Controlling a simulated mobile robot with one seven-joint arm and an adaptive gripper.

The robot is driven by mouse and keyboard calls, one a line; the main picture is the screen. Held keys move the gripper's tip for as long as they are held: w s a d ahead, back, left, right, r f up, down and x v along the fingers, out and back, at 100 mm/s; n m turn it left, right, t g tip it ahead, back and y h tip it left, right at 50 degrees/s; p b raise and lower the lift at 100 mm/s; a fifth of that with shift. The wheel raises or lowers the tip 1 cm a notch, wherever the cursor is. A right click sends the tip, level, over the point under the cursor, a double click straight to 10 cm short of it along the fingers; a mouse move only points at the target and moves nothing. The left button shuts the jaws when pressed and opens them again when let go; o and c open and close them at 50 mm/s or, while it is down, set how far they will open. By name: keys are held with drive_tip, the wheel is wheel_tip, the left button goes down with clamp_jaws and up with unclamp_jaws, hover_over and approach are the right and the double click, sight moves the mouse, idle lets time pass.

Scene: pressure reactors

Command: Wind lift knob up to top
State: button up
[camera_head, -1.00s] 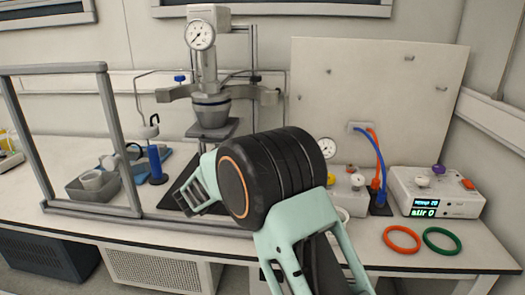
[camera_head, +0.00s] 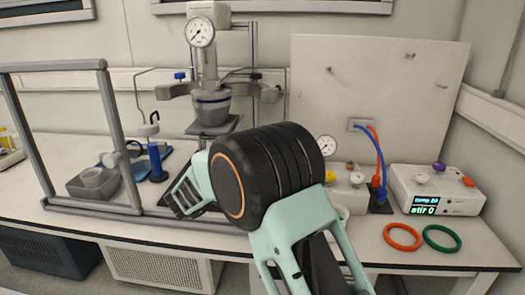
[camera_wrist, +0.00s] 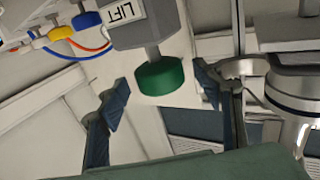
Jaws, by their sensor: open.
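The lift knob (camera_wrist: 160,78) is a green round knob under a grey block with a white LIFT label (camera_wrist: 124,12), in the upper middle of the wrist view. My gripper (camera_wrist: 160,94) is open, with one dark finger on each side of the knob's lower end and visible gaps to it. I cannot tell how deep the knob sits between the fingers. In the head view my gripper (camera_head: 184,199) is in front of the stand, and I cannot make out the knob there. The reactor (camera_head: 211,103) with its gauge (camera_head: 200,32) stands behind my arm.
A grey frame (camera_head: 116,135) stands left of my arm. A control box (camera_head: 437,190), an orange ring (camera_head: 402,237) and a green ring (camera_head: 442,238) are at right. Blue and orange hoses (camera_head: 376,150) rise beside the box. The front bench edge at right is clear.

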drive_tip(key=v, duration=0.9)
drive_tip(key=shift+s, duration=0.2)
drive_tip(key=shift+w+a+r, duration=0.1)
